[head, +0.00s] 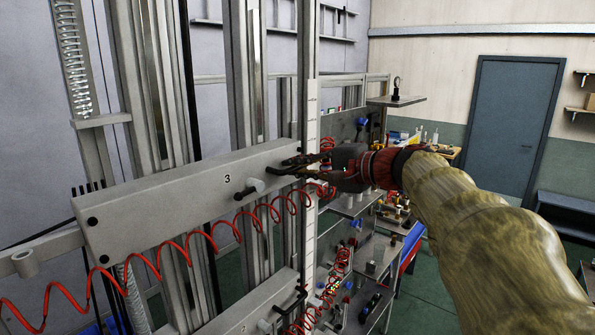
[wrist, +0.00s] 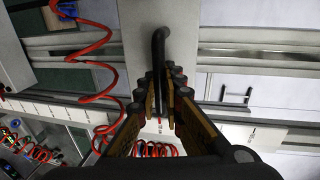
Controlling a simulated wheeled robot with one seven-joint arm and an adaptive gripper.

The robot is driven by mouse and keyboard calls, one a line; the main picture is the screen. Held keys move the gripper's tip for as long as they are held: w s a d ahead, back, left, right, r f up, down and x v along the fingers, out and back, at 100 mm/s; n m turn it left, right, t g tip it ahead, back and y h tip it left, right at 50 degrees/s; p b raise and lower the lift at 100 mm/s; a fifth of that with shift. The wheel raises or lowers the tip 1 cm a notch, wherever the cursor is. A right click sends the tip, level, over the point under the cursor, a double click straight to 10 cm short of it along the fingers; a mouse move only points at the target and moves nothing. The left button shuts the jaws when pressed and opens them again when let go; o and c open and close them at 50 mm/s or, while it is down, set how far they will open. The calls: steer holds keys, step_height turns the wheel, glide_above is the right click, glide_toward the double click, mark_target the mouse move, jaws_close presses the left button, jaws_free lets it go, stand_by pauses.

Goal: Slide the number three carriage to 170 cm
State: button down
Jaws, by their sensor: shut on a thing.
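The number three carriage (head: 160,204) is a long light-grey beam with a black "3", set across vertical metal rails in the head view. Its grey face also shows in the wrist view (wrist: 135,45). My gripper (head: 279,168) is at the beam's right end, with its fingers shut on the carriage's black handle (wrist: 158,46). The fingertips close around the handle's lower part in the wrist view (wrist: 164,92). The white scale strip (head: 310,215) stands upright just right of the carriage. Its marks are too small to read.
A second grey carriage (head: 250,306) with its own black handle (head: 292,301) sits below. A red coiled hose (head: 165,257) hangs along the front of the number three carriage. Shelves with fittings (head: 372,255) stand behind my arm. Open floor (head: 430,290) shows at right.

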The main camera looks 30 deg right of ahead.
steer(key=c, duration=2)
jaws_free()
steer(key=shift+o, duration=0.2)
steer(key=v, duration=1.2)
steer(key=shift+a+f, duration=0.1)
